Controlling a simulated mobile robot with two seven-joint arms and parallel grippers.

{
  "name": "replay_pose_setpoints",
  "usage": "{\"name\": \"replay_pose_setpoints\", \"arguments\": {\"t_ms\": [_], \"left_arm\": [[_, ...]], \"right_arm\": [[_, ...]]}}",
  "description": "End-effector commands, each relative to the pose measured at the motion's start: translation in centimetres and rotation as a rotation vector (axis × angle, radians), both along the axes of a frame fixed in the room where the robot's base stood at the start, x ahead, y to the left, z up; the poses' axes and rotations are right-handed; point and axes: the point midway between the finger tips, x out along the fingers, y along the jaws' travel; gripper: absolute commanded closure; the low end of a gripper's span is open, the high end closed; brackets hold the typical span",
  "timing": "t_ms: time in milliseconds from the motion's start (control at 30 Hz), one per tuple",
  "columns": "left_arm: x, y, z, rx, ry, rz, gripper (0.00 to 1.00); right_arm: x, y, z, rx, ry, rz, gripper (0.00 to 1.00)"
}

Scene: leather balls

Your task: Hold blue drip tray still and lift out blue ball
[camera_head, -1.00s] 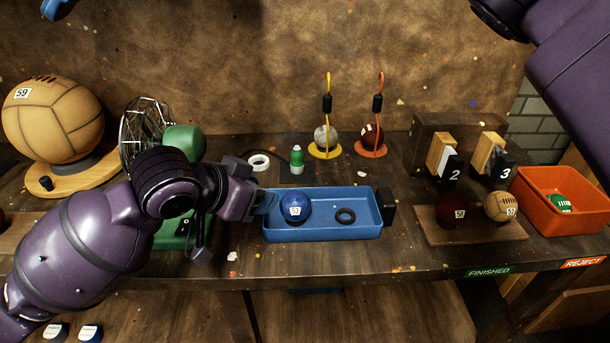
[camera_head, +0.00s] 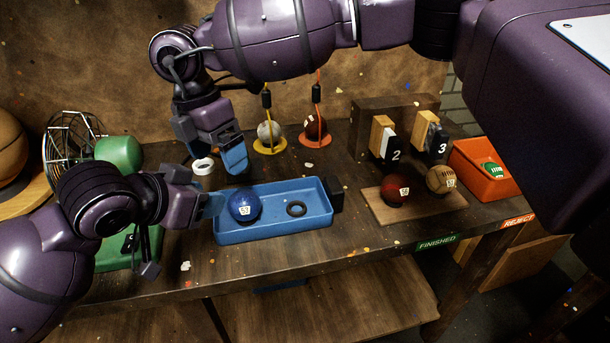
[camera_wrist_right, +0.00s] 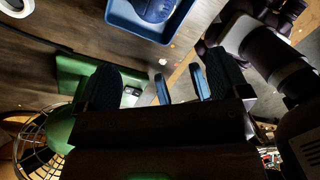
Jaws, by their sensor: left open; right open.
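The blue drip tray (camera_head: 290,226) lies on the bench, and its near edge and part of its inside show in the right wrist view (camera_wrist_right: 117,14). The blue ball (camera_head: 246,206), with a white number label, rests in the tray's left part; it also shows in the right wrist view (camera_wrist_right: 154,8). My left gripper (camera_head: 212,204) is open at the tray's left end; whether it touches the wall is unclear. My right gripper (camera_head: 235,160) is open and empty, pointing down above and behind the ball, apart from it.
A white ring (camera_head: 203,166) is behind the tray. A wooden board with a red ball (camera_head: 397,189) and a tan ball (camera_head: 441,179) stands right. An orange bin (camera_head: 485,170) is farther right. A green-based device (camera_head: 119,152) stands left.

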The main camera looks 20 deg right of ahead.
Motion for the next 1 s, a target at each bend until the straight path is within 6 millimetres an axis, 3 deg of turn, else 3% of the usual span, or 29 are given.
{"name": "replay_pose_setpoints", "arguments": {"t_ms": [33,200,400,633,1000], "left_arm": [[0.0,0.0,0.0,0.0,0.0,0.0,0.57],[0.0,0.0,0.0,0.0,0.0,0.0,0.57],[0.0,0.0,0.0,0.0,0.0,0.0,0.57],[0.0,0.0,0.0,0.0,0.0,0.0,0.57],[0.0,0.0,0.0,0.0,0.0,0.0,0.57]], "right_arm": [[0.1,-1.6,-1.7,-0.094,-0.002,-0.063,0.06],[0.1,-7.6,-5.9,-0.434,-0.067,-0.294,0.06],[-0.8,-12.2,-8.8,-0.819,-0.195,-0.443,0.06],[-1.3,-14.8,-9.5,-1.058,-0.328,-0.511,0.06],[-1.8,-17.9,-10.6,-1.105,-0.355,-0.526,0.06]]}}
